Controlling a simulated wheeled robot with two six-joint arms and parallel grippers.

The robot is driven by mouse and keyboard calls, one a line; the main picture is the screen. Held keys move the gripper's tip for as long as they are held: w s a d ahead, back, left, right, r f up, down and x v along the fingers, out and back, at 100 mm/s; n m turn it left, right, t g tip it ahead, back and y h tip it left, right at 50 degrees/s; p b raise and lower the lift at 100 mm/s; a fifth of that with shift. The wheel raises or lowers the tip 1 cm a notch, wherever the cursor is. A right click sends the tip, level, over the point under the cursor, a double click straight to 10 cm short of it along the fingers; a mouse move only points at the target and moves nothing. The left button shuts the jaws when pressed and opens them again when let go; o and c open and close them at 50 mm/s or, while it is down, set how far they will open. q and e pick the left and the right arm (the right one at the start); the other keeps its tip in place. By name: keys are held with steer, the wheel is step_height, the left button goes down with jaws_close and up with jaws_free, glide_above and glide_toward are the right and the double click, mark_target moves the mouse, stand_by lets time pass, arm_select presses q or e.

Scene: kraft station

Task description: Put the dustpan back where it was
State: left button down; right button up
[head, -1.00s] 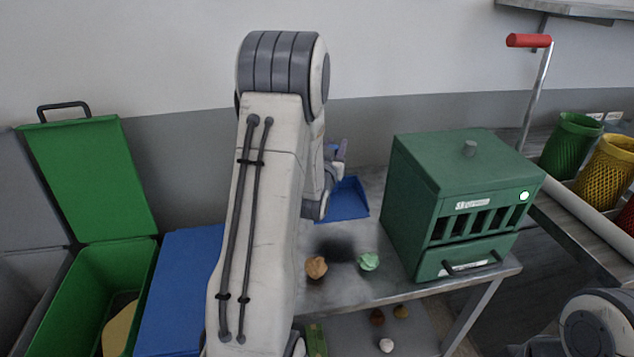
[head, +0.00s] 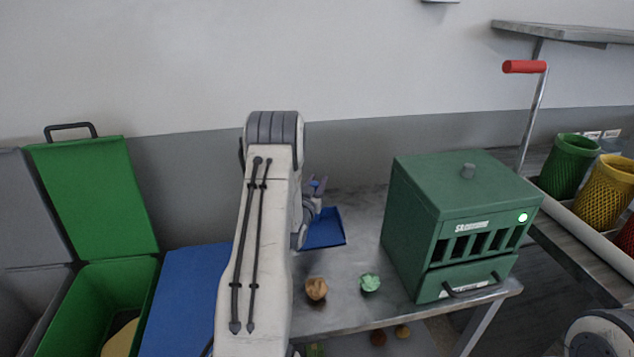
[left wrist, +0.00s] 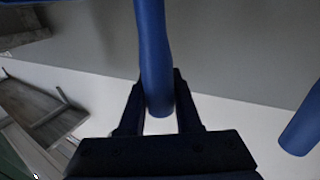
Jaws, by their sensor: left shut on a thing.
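The blue dustpan (head: 324,230) is at the back of the metal table in the head view, partly hidden behind my left arm. My left gripper (head: 318,186) is at its handle. In the left wrist view, the two dark fingers of my left gripper (left wrist: 160,108) are shut on the blue handle (left wrist: 153,50), which runs up between them. I cannot tell in the head view whether the pan touches the tabletop. My right gripper is not in view; only part of my right arm shows at the lower right.
A brown crumpled ball (head: 316,289) and a green one (head: 370,283) lie on the table (head: 345,320). A green slotted box (head: 455,225) stands to the right. Open bins (head: 95,190) stand at the left. Another blue piece (left wrist: 302,125) shows at the right of the wrist view.

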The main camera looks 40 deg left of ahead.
arm_select(q)
steer(key=shift+f, duration=0.1)
steer(key=c, duration=0.6)
jaws_free()
